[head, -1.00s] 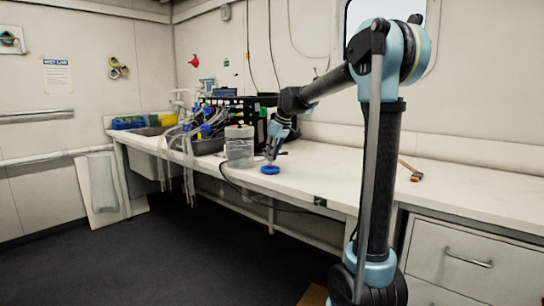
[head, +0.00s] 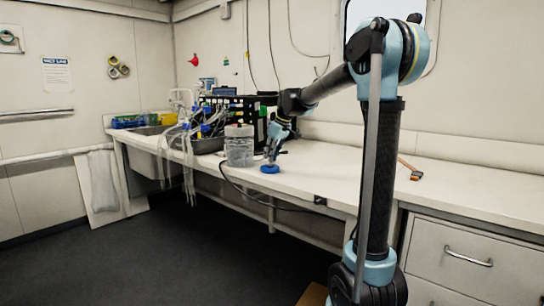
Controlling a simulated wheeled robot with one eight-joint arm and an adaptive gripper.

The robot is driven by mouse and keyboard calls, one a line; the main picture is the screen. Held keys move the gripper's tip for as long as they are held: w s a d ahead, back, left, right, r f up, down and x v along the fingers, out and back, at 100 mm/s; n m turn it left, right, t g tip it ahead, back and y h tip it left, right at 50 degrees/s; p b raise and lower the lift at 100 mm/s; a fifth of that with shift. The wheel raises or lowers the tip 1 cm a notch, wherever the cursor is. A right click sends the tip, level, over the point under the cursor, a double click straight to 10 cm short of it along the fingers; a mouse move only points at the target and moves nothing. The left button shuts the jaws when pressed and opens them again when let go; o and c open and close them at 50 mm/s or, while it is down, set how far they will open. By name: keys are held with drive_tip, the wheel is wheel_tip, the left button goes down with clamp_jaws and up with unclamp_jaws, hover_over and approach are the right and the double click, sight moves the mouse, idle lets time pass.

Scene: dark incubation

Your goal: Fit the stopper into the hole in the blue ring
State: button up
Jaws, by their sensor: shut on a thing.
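The blue ring (head: 270,169) lies flat on the white bench top, near its front edge. My gripper (head: 271,157) points down right above the ring, its fingertips very close to it or touching it. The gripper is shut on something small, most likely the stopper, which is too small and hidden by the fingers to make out. I cannot tell whether the held thing is in the ring's hole or just above it.
A clear lidded container (head: 239,146) stands close to the left of my gripper. Behind it is a black crate (head: 243,112) with tubing and blue-capped parts. An orange-handled tool (head: 415,175) lies to the right. The bench (head: 340,172) between is mostly clear.

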drive_tip(key=shift+f, duration=0.95)
drive_tip(key=o, duration=0.8)
drive_tip(key=shift+r, duration=0.15)
drive_tip(key=v, duration=1.1)
drive_tip(key=shift+d+r, duration=0.2)
drive_tip(key=shift+r, duration=0.1)
drive_tip(key=shift+s, duration=0.15)
